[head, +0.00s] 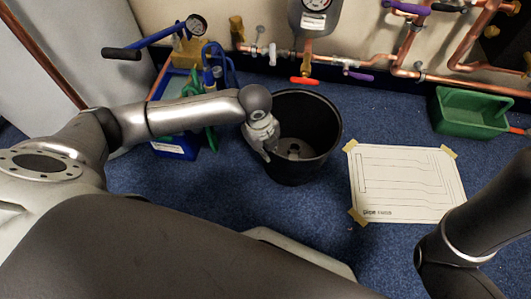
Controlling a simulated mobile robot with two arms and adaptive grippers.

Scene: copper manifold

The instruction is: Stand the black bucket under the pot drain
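The black bucket (318,143) stands upright on the blue carpet, open side up, with a few holes or spots showing on its inner floor. A grey pot (314,18) with a white label hangs on the wall. Below it, a short copper drain with a red handle (304,81) points down at the bucket's back rim. From this angle I cannot tell whether the bucket is squarely under it. My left gripper (267,153) is at the bucket's left rim and overlaps it. Its fingers are small and partly hidden, so their grip is unclear. My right gripper is out of view.
A blue pump (177,147) with hoses and a gauge stands left of the bucket. A taped paper sheet (405,184) lies to the right. A green tray (470,112) sits at the back right. Copper pipes (385,65) run along the wall. Carpet is bare between bucket and sheet.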

